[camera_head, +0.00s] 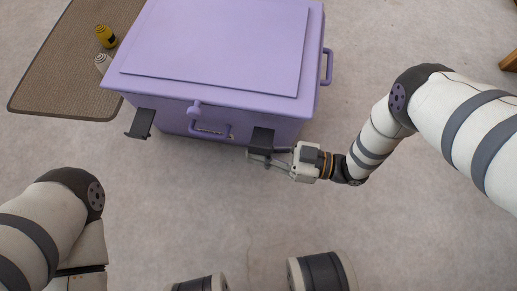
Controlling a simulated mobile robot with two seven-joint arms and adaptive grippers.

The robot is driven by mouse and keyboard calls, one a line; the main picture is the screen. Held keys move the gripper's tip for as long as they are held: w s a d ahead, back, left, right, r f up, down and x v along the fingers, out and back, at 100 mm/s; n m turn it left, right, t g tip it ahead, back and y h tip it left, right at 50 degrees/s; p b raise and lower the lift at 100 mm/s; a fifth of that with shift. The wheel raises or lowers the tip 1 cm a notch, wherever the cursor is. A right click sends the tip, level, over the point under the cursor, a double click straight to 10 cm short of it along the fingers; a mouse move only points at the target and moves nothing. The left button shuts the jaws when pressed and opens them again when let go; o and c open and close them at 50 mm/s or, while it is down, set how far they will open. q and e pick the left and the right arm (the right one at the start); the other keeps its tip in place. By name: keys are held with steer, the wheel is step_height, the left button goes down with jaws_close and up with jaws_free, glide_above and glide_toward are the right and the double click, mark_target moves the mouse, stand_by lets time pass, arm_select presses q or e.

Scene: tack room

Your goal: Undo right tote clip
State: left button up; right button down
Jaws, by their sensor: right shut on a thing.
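A purple tote (222,40) with a closed lid stands on the floor at the top centre. On its front, a dark left clip (141,124) sticks outward from the wall. The dark right clip (262,138) lies near the tote's front right corner. A purple knob and a latch (210,131) sit between the clips. My right gripper (268,158) comes in from the right and is shut at the lower end of the right clip; its fingertips are partly hidden by the clip. My left arm is at the lower left, and its gripper's fingers are out of the picture.
A purple side handle (327,67) stands out from the tote's right side. The grey floor before the tote is clear.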

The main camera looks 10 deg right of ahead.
steer(key=shift+s, duration=0.1)
stand_by(0.3)
steer(key=c, duration=1.8)
jaws_free()
steer(key=shift+o, duration=0.2)
steer(key=v, duration=1.2)
